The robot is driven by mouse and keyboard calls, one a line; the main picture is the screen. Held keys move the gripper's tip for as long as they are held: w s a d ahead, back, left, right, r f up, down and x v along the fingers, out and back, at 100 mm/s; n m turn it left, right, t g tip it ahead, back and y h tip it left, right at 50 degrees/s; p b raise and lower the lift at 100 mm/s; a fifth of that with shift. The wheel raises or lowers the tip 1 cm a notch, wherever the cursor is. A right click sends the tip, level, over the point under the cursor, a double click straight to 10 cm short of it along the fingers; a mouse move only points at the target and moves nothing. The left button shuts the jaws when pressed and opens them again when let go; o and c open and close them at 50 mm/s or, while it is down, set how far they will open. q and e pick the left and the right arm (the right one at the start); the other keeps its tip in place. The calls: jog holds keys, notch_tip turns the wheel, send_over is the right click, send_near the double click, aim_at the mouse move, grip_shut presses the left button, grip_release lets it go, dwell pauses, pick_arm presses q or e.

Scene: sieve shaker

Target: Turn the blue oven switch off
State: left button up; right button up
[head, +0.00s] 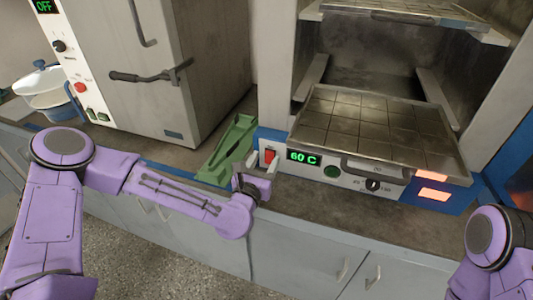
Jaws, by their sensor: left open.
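The blue oven stands right of centre, with a white and blue front panel (345,177) and a green "60 C" display (304,158). Its switch (270,156) is a small red rocker at the left end of the panel. My left gripper (266,161) is open at the switch, with one light finger on each side of it in the picture. I cannot tell whether the fingers touch it. Of my right arm only a purple part shows at the lower right edge; its gripper is out of view.
A grey-fronted oven (190,75) with an "OFF" display stands at the left. A green holder (228,150) lies on the counter between the ovens. A gridded metal tray (375,122) juts from the open blue oven. A blue and white pot (47,92) is at far left.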

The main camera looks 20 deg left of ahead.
pick_arm(q)
jog(key=shift+w, duration=1.05)
grip_shut()
jog(key=f+t+b, duration=0.1)
jog(key=b, duration=0.5)
jog(key=t+b, duration=0.2)
jog(key=b, duration=0.4)
jog(key=shift+s+f, duration=0.25)
jog(key=shift+f, duration=0.1)
jog(key=shift+r+b, duration=0.25)
jog(key=shift+b, duration=0.25)
jog(key=shift+r, duration=0.1)
